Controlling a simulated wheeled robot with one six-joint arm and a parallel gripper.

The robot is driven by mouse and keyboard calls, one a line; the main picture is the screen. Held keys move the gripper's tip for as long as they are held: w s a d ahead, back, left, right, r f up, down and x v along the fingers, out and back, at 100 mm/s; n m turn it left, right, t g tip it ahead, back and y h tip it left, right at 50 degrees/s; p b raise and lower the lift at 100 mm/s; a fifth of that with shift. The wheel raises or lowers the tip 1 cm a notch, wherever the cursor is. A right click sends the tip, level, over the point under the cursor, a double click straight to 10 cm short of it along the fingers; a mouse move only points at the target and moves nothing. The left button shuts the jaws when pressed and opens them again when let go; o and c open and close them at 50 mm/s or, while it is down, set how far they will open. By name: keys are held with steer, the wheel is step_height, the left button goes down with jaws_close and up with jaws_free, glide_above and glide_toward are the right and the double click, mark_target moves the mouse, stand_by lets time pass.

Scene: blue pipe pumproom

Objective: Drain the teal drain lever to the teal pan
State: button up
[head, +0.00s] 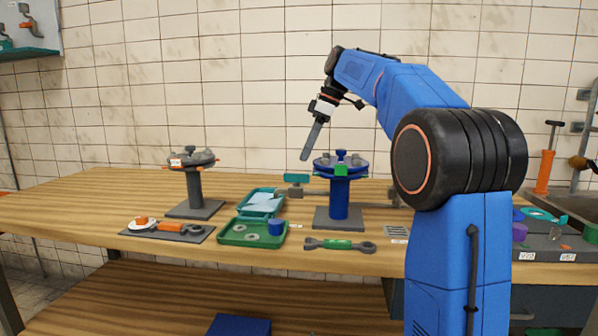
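A teal drain lever (297,179) sits on a small grey fitting left of the blue pedestal on the workbench. The teal pan (282,206) lies on the bench left of and nearer than the lever, with pale blue flat pieces in it. My gripper (306,155) hangs above the bench, pointing down and slightly left. Its tips are above the lever, near the left edge of the blue flange, and look apart from both. The fingers appear edge-on as one dark strip, so I cannot tell whether they are open.
The blue flange stand (339,200) is right of the lever. A grey flange stand (195,190) is at left. A green tray (230,239) holds a blue cylinder and rings. A green-marked wrench (340,244) lies in front. My arm hides part of the bench at right.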

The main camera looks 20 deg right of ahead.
mark_target(296, 180)
steer(key=x, duration=0.7)
jaws_close()
